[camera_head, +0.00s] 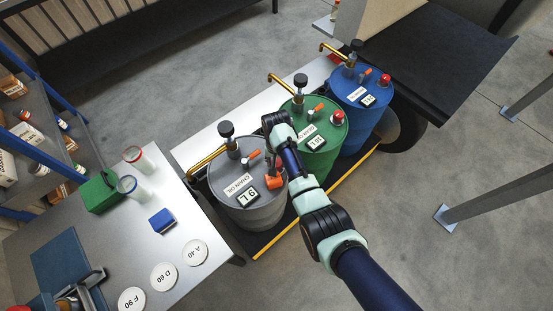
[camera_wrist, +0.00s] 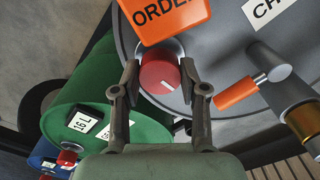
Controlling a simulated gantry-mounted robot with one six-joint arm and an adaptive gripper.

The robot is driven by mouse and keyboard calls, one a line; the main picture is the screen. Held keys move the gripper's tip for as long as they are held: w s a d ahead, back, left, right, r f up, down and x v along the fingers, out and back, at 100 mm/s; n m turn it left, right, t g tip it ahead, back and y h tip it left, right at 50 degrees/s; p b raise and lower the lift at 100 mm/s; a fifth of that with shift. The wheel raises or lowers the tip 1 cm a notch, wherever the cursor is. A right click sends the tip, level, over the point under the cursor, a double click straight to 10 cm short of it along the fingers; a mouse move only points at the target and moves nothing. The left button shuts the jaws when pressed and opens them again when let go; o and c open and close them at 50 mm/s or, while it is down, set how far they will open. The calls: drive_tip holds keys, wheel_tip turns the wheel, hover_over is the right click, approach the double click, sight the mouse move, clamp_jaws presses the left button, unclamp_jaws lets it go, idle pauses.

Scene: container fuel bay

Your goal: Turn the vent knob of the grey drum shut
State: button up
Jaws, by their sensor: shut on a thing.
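The grey drum (camera_head: 250,213) stands at the left end of a row of three drums, with a "CHAIN OIL" label on its lid. Its red vent knob (camera_wrist: 158,72) shows in the wrist view, with a short white mark on its face. My gripper (camera_wrist: 163,80) has one finger on each side of the knob and is shut on it.
The green drum (camera_head: 318,158) and blue drum (camera_head: 350,112) stand close by. A workbench (camera_head: 190,215) holds jars and discs.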

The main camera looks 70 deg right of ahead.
drive_tip(key=o, duration=1.1)
drive_tip(key=shift+o, duration=0.2)
drive_tip(key=shift+r, duration=0.15)
wheel_tip(320, 180, up, 12)
